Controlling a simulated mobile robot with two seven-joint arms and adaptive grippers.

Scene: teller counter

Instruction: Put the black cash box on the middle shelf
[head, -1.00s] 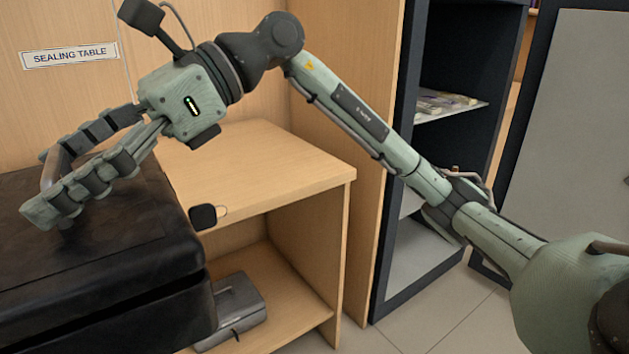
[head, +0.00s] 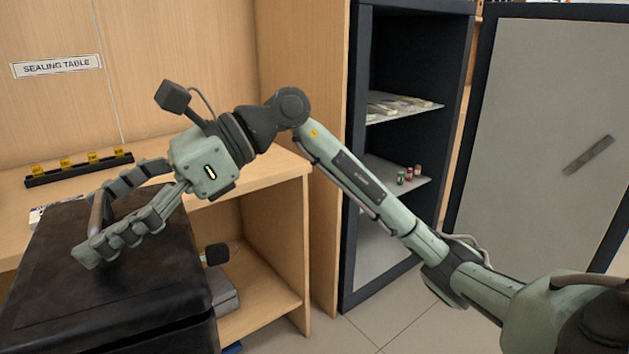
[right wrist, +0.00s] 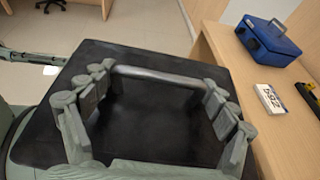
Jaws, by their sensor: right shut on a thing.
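The black cash box (head: 100,280) is large and dark, at the lower left of the head view, with a metal handle (head: 97,212) on its lid. My right gripper (head: 95,228) is shut on that handle. The right wrist view shows the handle (right wrist: 160,76) between the fingers above the black lid (right wrist: 150,130). The open cabinet (head: 355,150) stands right of the table. Its middle shelf (head: 385,172) bears a few small red and green items; its upper shelf (head: 405,112) bears banknote bundles. My left gripper is not in view.
The wooden sealing table (head: 270,165) stands behind the box and holds a black strip with yellow tags (head: 80,167). A grey box (head: 222,290) lies on its lower shelf. The cabinet's grey door (head: 540,130) is open to the right. A blue cash box (right wrist: 268,38) shows in the wrist view.

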